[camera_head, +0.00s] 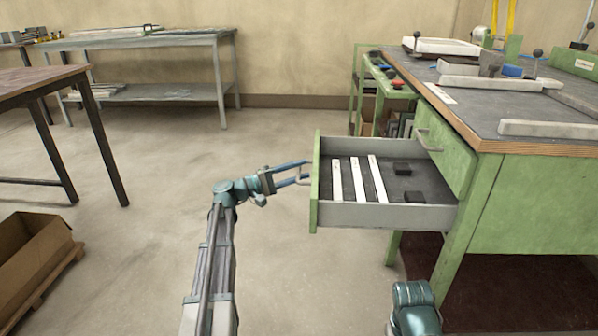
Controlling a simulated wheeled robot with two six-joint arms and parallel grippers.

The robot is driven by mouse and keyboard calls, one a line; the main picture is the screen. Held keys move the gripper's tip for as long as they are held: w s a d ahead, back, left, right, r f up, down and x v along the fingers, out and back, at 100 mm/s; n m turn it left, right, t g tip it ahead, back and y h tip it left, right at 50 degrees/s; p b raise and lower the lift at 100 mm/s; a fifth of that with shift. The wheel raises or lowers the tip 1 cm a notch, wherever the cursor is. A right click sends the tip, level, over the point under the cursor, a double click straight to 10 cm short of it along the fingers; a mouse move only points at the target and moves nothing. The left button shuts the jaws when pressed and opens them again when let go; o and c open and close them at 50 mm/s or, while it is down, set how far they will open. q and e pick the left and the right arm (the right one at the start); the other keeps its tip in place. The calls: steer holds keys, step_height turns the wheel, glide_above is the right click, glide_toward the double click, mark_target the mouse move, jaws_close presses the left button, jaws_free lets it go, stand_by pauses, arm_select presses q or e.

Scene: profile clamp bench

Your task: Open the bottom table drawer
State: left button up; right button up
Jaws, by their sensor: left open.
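The lower drawer (385,215) of the green bench stands pulled far out to the left, its green front (315,190) facing left. Inside lie several white strips and dark blocks. A grey handle (303,182) is on that front. My left gripper (306,170) is open at the drawer front, with its blue fingers beside the handle; I cannot tell whether they are around it. Above, a green drawer front (445,150) with its own handle is closed. My right gripper is out of view; only part of my right arm shows at the bottom.
The green bench's dark top (460,105) carries pale profiles and clamps. A brown table (45,80) and an open cardboard box (30,250) stand at left. A grey workbench (150,40) is at the back wall. The floor left of the drawer is clear.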

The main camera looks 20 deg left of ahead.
arm_select(q)
steer(key=b+v, duration=0.2)
steer(key=v, duration=1.1)
steer(key=shift+s+a, duration=0.2)
steer(key=shift+a, duration=0.1)
steer(key=s+d+f+m+g+y, duration=0.15)
steer(key=d+f+g, duration=0.25)
steer(key=d+f, duration=0.45)
steer(key=s+d+f+m+g+y, duration=0.15)
steer(key=d+f+g+y, duration=0.35)
steer(key=d, duration=0.6)
steer(key=s+d+f+m+g+y, duration=0.2)
steer(key=s+d+f+m+y, duration=0.15)
steer(key=s+f, duration=0.25)
steer(key=s+d+f+m+g+y, duration=0.1)
steer(key=s+d+f+m+y, duration=0.1)
steer(key=s+d+f+y, duration=0.3)
steer(key=s+d+r+m+g+y+p, duration=0.15)
steer(key=s+d+r+p, duration=0.25)
steer(key=r+p, duration=0.45)
steer(key=s+d+r+m+p, duration=0.3)
steer(key=d+r+p, duration=0.1)
steer(key=r+p, duration=0.45)
step_height(320, 180, up, 34)
steer(key=p, duration=3.5)
steer(key=shift+r, duration=0.15)
